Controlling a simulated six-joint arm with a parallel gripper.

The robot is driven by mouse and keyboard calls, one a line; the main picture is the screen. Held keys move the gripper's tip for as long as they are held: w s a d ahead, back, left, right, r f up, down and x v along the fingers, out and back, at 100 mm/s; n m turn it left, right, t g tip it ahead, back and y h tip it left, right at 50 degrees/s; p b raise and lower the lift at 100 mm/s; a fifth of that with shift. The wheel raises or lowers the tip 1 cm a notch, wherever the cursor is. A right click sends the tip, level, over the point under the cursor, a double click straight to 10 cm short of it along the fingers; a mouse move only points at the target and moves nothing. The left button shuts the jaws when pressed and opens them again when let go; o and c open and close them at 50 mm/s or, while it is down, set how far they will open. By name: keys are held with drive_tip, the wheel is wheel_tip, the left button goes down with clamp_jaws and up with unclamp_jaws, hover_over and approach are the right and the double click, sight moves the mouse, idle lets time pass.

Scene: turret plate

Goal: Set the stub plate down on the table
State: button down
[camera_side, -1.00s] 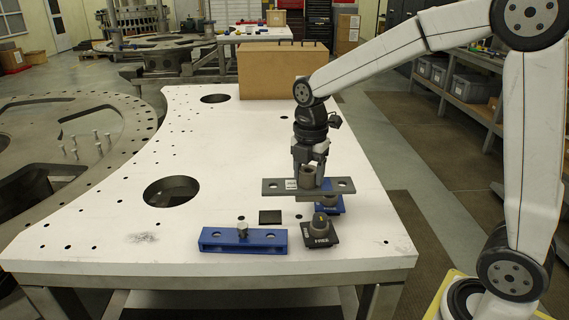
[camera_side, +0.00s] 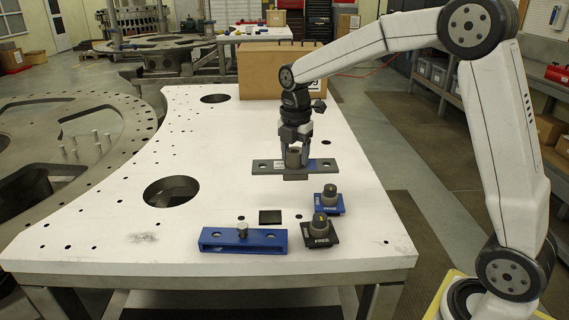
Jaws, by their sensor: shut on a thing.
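The stub plate (camera_side: 266,167) is a flat grey bar with a hole near each end and a round stub (camera_side: 294,157) standing in its middle. My gripper (camera_side: 295,152) is shut on the stub, with its fingers pointing down. The plate looks level. It is over the middle right of the white table (camera_side: 240,125), behind the blue parts. I cannot tell whether its underside touches the table or hangs slightly above it.
Two capped round pieces on square bases, one blue (camera_side: 329,201) and one black (camera_side: 319,232), stand in front of the plate. A blue bracket (camera_side: 243,240) lies near the front edge. A cardboard box (camera_side: 268,75) stands behind. Large holes pierce the table's left.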

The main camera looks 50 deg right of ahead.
drive_tip(key=w+d+f, duration=0.1)
drive_tip(key=w+f, duration=0.7)
drive_tip(key=w, duration=0.4)
drive_tip(key=shift+w+f, duration=0.15)
drive_tip(key=shift+f, duration=0.15)
drive_tip(key=shift+w+f, duration=0.25)
drive_tip(key=shift+f, duration=1.6)
drive_tip(key=shift+f, duration=0.15)
drive_tip(key=shift+c, duration=0.3)
unclamp_jaws()
drive_tip(key=shift+f, duration=0.1)
